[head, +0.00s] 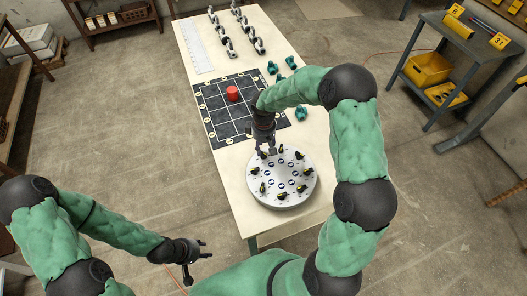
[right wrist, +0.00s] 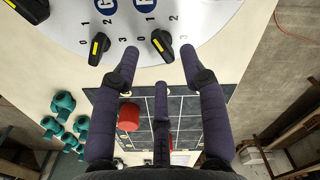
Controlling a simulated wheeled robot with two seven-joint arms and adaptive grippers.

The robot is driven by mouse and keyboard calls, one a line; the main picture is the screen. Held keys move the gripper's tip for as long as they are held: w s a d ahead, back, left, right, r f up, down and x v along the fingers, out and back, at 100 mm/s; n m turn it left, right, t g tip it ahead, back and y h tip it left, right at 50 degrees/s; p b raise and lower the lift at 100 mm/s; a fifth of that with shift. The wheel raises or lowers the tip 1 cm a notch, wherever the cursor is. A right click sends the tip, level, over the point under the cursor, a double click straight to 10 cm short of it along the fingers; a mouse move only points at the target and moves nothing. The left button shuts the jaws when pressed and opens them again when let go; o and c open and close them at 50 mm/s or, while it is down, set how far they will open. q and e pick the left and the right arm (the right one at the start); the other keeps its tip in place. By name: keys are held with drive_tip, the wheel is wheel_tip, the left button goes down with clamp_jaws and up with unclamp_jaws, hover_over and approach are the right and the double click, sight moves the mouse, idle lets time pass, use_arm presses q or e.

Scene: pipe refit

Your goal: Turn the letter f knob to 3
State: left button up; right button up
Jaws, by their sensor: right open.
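A round white dial board (head: 283,203) stands on the near part of the table, with a ring of black knobs with yellow marks and blue lettered discs. The letters are too small to read in the head view, so I cannot tell which knob is f. My right gripper (head: 267,152) is open and empty over the board's far edge. In the right wrist view its fingers (right wrist: 160,75) point at a black knob (right wrist: 162,44), which sits between and beyond the tips. A second knob (right wrist: 100,47) is to its left. My left gripper (head: 200,262) is open and empty, off the table at lower left.
A black grid mat (head: 213,101) with a red cylinder (head: 233,93) lies beyond the board. Several teal pieces (head: 281,78) lie right of it. Black-and-white fittings (head: 228,46) and a white ruler strip (head: 196,48) are at the far end. A cart (head: 465,55) stands at right.

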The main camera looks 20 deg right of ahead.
sight(263, 155)
drive_tip(key=shift+s+f, duration=0.1)
drive_tip(key=shift+f, duration=1.6)
clamp_jaws()
